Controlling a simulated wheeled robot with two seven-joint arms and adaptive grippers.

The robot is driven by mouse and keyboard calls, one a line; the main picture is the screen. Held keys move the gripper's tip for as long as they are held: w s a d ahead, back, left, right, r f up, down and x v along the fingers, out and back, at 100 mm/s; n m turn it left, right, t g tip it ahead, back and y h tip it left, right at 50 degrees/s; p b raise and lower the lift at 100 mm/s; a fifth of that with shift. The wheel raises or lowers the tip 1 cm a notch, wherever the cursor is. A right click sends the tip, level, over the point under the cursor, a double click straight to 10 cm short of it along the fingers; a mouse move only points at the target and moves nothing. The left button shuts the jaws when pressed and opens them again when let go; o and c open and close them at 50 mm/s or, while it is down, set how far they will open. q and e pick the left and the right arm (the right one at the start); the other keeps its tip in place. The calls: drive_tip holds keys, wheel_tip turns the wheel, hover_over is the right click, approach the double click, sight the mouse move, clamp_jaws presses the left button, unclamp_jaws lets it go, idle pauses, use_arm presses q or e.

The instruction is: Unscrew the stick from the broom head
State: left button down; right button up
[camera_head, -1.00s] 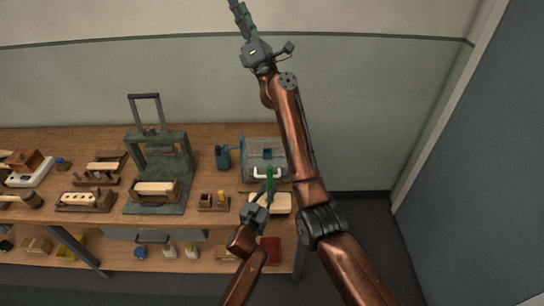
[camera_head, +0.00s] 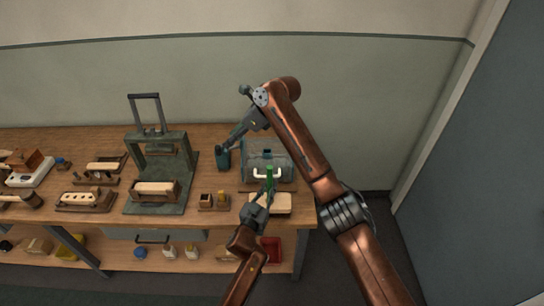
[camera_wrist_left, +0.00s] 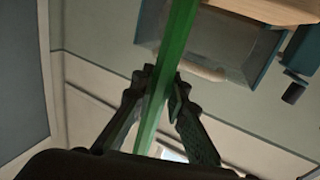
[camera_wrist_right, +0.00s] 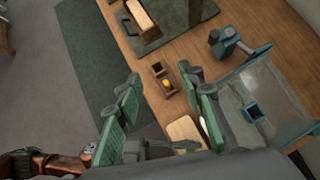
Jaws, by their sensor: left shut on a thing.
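A green stick (camera_head: 269,178) stands at the front right of the bench. My left gripper (camera_head: 265,196) is shut on it. In the left wrist view the stick (camera_wrist_left: 172,60) runs between the left fingers (camera_wrist_left: 160,82) and out of the top of the picture. A pale block (camera_head: 283,204), seemingly the broom head, lies behind the left gripper, partly hidden. It also shows in the right wrist view (camera_wrist_right: 184,130). I cannot tell whether the stick is joined to it. My right gripper (camera_head: 228,142) hangs above the bench by the toolbox; its fingers (camera_wrist_right: 165,80) are apart and empty.
A small wooden holder (camera_head: 207,203) and a dark press (camera_head: 140,165) stand further left. The front edge of the bench is close.

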sight(268, 178)
drive_tip(key=s+d+f+h, duration=0.1)
drive_tip(key=d+f+h, duration=0.1)
drive_tip(key=d, duration=0.2)
drive_tip(key=s+d+f+g+h, duration=0.1)
drive_tip(key=d+f+h, duration=0.1)
drive_tip(key=d, duration=0.2)
drive_tip(key=s+d+f+m+h, duration=0.1)
drive_tip(key=d+f+h, duration=0.1)
drive_tip(key=d, duration=0.2)
drive_tip(key=shift+d+f+g, duration=0.2)
drive_tip(key=shift+d+g, duration=0.1)
drive_tip(key=shift+d, duration=0.05)
drive_tip(key=shift+s+d+f, duration=0.1)
drive_tip(key=shift+f, duration=0.15)
drive_tip(key=f, duration=0.3)
drive_tip(key=a+f, duration=0.1)
drive_tip(key=f, duration=0.7)
drive_tip(key=shift+w+a+f, duration=0.15)
drive_tip(key=shift+w+a, duration=0.2)
drive_tip(key=shift+c, duration=0.6)
clamp_jaws()
drive_tip(key=n, duration=0.4)
drive_tip(key=shift+s+g, duration=0.15)
drive_tip(key=shift+g, duration=0.15)
